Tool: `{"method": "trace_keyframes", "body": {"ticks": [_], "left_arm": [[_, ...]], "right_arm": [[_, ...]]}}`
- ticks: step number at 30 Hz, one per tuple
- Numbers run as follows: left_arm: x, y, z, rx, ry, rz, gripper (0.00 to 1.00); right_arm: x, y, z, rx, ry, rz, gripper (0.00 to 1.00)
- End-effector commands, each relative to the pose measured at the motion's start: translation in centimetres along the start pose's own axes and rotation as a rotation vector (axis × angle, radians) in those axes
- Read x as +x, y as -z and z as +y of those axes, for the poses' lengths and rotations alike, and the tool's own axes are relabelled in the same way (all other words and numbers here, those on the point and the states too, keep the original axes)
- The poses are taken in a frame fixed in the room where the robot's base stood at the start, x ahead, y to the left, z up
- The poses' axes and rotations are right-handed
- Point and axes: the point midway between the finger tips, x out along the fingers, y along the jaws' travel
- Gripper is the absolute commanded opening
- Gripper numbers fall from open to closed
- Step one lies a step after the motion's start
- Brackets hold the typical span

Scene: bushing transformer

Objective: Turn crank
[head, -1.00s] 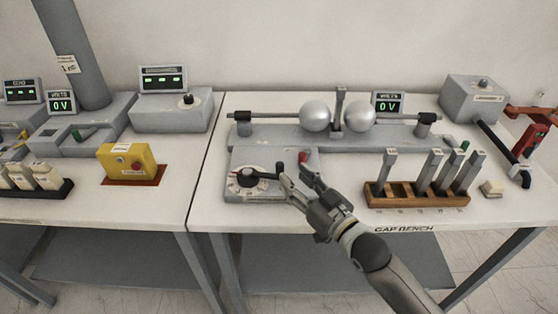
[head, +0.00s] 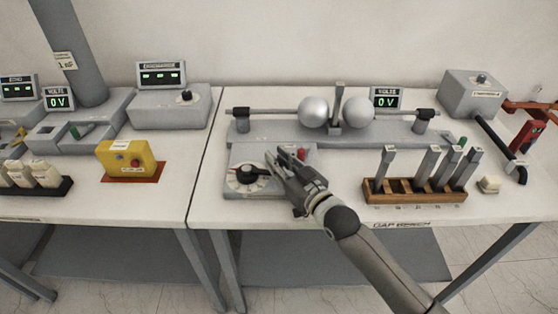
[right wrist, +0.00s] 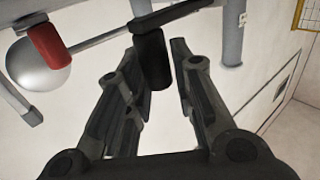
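My right gripper (head: 284,157) is open over the crank's right end. In the head view the gripper hides the handle, and I cannot tell whether a finger touches it. My left gripper is not in view.
A red knob (head: 302,153) stands close behind the gripper. Two metal spheres (head: 313,111) on a rod are farther back. A wooden rack (head: 415,192) with several grey pieces is at the right. A yellow box (head: 122,160) stands on the left table.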

Motion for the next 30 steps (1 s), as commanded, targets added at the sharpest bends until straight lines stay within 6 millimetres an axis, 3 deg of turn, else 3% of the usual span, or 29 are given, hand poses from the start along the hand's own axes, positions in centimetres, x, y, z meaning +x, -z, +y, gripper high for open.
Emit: {"method": "trace_keyframes", "body": {"ticks": [1, 4, 24, 25, 30], "left_arm": [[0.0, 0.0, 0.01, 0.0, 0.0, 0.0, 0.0], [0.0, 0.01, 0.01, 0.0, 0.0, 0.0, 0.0], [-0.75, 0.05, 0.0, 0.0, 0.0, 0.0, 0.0], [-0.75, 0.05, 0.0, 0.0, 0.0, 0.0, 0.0], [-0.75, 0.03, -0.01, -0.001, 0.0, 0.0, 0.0]], "right_arm": [[-0.02, -0.01, 0.01, 0.0, 0.0, 0.0, 0.13], [-0.02, -0.02, 0.01, 0.0, 0.0, 0.0, 0.0], [-0.53, -0.11, -0.65, 0.002, 0.001, -0.002, 0.0], [-0.53, -0.11, -0.65, 0.002, 0.001, -0.002, 0.22], [-0.52, -0.07, -0.6, 0.001, 0.0, -0.001, 0.41]]}}
